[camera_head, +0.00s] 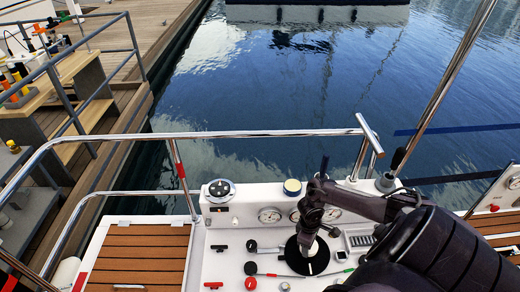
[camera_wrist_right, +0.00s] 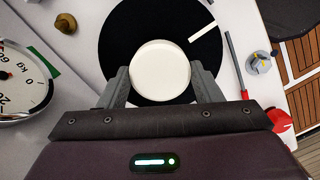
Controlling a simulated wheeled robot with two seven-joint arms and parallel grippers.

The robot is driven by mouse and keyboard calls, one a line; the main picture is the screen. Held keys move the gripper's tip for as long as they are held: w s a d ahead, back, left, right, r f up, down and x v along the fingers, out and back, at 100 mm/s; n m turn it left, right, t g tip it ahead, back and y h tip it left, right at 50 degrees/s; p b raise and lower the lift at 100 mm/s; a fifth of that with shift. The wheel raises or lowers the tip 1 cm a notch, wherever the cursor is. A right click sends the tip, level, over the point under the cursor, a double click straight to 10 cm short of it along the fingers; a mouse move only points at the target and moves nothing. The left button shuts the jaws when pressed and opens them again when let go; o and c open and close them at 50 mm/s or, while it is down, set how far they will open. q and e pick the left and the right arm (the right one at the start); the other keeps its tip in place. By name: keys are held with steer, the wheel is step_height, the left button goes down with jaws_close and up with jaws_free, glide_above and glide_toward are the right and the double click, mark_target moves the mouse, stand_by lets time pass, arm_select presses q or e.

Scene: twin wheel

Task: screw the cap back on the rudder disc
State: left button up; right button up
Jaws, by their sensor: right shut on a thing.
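The rudder disc (camera_head: 294,260) is a flat black round plate with a white stripe on the white console. It also shows in the right wrist view (camera_wrist_right: 125,35). A round white cap (camera_wrist_right: 160,68) sits over the disc's middle in that view. My right gripper (camera_wrist_right: 160,80) is shut on the cap, one grey finger on each side. In the head view my right gripper (camera_head: 308,242) points down at the disc's middle and hides part of it. I cannot tell whether the cap touches the disc. My left gripper is not in view.
Small levers and a red knob (camera_head: 250,283) lie left of the disc. A chrome rail (camera_head: 250,134) runs behind; water lies beyond.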

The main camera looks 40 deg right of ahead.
steer(key=m, duration=0.1)
steer(key=m+p, duration=0.1)
steer(key=m, duration=0.2)
steer(key=shift+r+p, duration=0.25)
steer(key=shift+p, duration=0.1)
steer(key=shift+f+m+y, duration=0.3)
steer(key=shift+m, duration=0.2)
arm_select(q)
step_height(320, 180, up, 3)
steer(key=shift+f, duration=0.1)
arm_select(e)
steer(key=o, duration=1.2)
steer(key=shift+c, duration=0.2)
